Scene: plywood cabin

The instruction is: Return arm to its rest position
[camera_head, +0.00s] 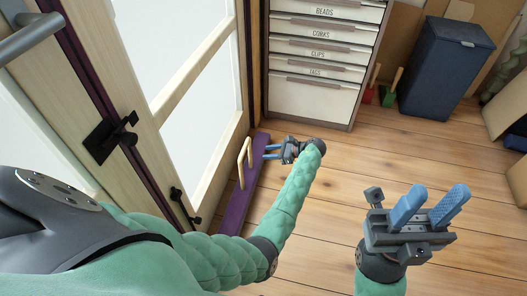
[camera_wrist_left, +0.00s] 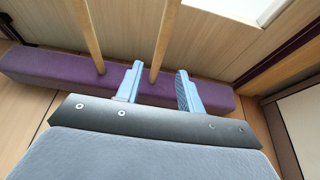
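My left gripper (camera_head: 267,151) is open beside the door, its blue fingers pointing left toward a pale wooden handle (camera_head: 249,150) on a long purple bar (camera_head: 236,212). In the left wrist view, the two fingers (camera_wrist_left: 158,88) stand apart. One wooden leg of the handle (camera_wrist_left: 165,42) appears between them, without clear contact; the other leg (camera_wrist_left: 88,38) is to their left. The purple bar (camera_wrist_left: 50,72) lies behind the fingers. My right gripper (camera_head: 430,205) is open and empty above the floor at the right, fingers pointing up in the picture.
The glazed door (camera_head: 187,78) with dark latches fills the left. A labelled drawer cabinet (camera_head: 318,98) stands at the back. A dark blue bin (camera_head: 442,70) and small red and green brushes (camera_head: 388,95) are to its right. The plank floor (camera_head: 350,165) between is clear.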

